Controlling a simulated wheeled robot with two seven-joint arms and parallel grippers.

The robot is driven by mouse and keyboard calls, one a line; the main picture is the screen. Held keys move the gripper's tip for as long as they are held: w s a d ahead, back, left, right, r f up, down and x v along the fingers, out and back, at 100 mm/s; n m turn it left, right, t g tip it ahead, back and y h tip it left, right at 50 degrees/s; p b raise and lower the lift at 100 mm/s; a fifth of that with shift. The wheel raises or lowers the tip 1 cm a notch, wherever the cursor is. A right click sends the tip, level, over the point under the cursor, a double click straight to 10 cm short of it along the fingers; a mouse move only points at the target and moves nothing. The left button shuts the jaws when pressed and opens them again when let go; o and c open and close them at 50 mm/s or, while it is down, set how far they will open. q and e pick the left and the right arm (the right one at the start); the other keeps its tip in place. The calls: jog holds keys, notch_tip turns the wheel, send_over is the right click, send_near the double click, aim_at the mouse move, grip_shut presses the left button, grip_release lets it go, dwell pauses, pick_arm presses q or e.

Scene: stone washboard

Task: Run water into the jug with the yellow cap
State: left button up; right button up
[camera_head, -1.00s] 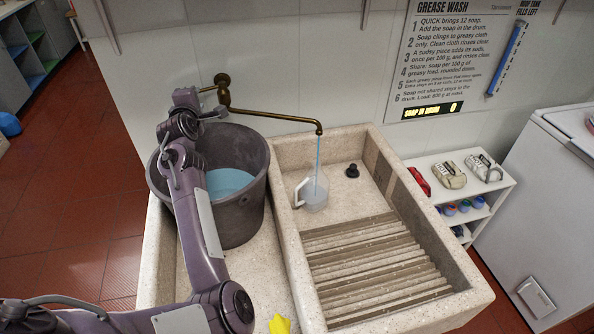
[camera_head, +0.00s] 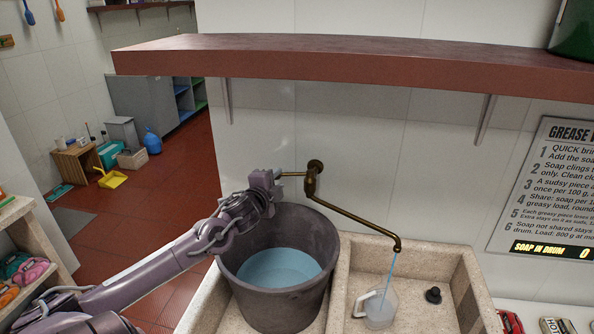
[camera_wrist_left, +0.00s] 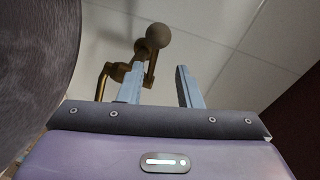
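A clear jug with a white handle (camera_head: 378,308) stands upright in the right basin, under the spout. No yellow cap shows on it. A thin blue stream of water (camera_head: 391,268) falls from the brass tap (camera_head: 355,215) into the jug. My left gripper (camera_head: 279,177) is at the left end of the tap, by the wall. In the left wrist view its two fingers (camera_wrist_left: 158,86) are apart. The brass tap handle with its round knob (camera_wrist_left: 148,42) shows just beyond them, nearer the left finger; I cannot tell if they touch. My right gripper is out of view.
A grey bucket of blue water (camera_head: 279,305) stands left of the stone basin's rim (camera_head: 336,290), below my left arm. A black plug (camera_head: 433,295) is right of the jug. A red-brown shelf (camera_head: 350,70) overhangs the wall above the tap.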

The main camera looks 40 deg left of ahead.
aim_at(287, 175)
pick_arm(q)
jog(key=shift+w+a+f+m, duration=0.1)
jog(key=shift+w+f+m, duration=0.2)
jog(key=shift+w+m, duration=0.35)
jog(key=p+x, duration=0.1)
jog(key=x, duration=0.4)
jog(key=shift+f, duration=0.1)
jog(key=shift+w+f+p, duration=0.1)
jog(key=shift+w+p, duration=0.25)
jog(key=shift+w, duration=0.05)
jog(key=shift+w+a+f, duration=0.1)
jog(key=shift+w, duration=0.05)
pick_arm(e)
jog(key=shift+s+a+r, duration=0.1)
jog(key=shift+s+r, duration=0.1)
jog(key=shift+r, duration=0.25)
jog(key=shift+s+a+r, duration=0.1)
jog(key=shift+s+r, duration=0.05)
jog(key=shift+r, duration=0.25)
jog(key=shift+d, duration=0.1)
pick_arm(q)
grip_shut()
